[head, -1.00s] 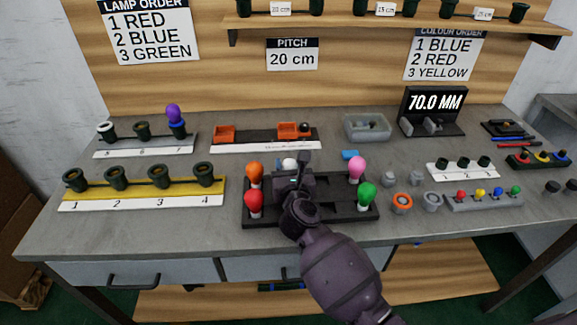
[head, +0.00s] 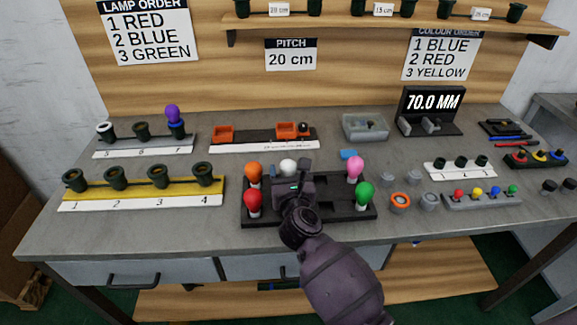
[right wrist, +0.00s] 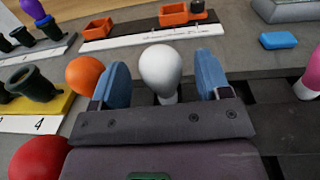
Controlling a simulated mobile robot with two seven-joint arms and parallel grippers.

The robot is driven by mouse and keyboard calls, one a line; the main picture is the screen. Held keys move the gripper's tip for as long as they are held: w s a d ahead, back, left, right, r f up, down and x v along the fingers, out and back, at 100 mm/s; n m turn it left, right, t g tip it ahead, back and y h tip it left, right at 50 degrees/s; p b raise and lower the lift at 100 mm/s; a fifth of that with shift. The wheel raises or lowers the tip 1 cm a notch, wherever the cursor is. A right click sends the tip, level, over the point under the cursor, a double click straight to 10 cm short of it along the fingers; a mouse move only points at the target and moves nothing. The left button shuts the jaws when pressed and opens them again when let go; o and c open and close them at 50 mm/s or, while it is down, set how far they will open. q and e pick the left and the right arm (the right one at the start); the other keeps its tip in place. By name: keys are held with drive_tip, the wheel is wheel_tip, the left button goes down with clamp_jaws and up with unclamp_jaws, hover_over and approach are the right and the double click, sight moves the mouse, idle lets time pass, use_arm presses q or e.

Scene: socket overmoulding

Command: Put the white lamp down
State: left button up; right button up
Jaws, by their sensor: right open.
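The white lamp (head: 288,166) stands upright in the back row of the black lamp tray (head: 330,212). It also shows in the right wrist view (right wrist: 160,68), between the two blue fingers of my right gripper (right wrist: 165,80). The fingers are open, with a gap on each side of the lamp. In the head view my right gripper (head: 292,182) is over the tray, just in front of the lamp. The lamp's base is mostly hidden by the gripper. My left gripper is not in view.
The tray also holds an orange lamp (head: 253,170), a red lamp (head: 253,201), a pink lamp (head: 355,168) and a green lamp (head: 364,194). A yellow socket rail (head: 140,189) lies to the left. A blue block (head: 348,154) lies behind the tray.

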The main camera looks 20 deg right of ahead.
drive_tip(key=v, duration=0.9)
drive_tip(key=shift+s+a, duration=0.1)
drive_tip(key=shift+s, duration=0.25)
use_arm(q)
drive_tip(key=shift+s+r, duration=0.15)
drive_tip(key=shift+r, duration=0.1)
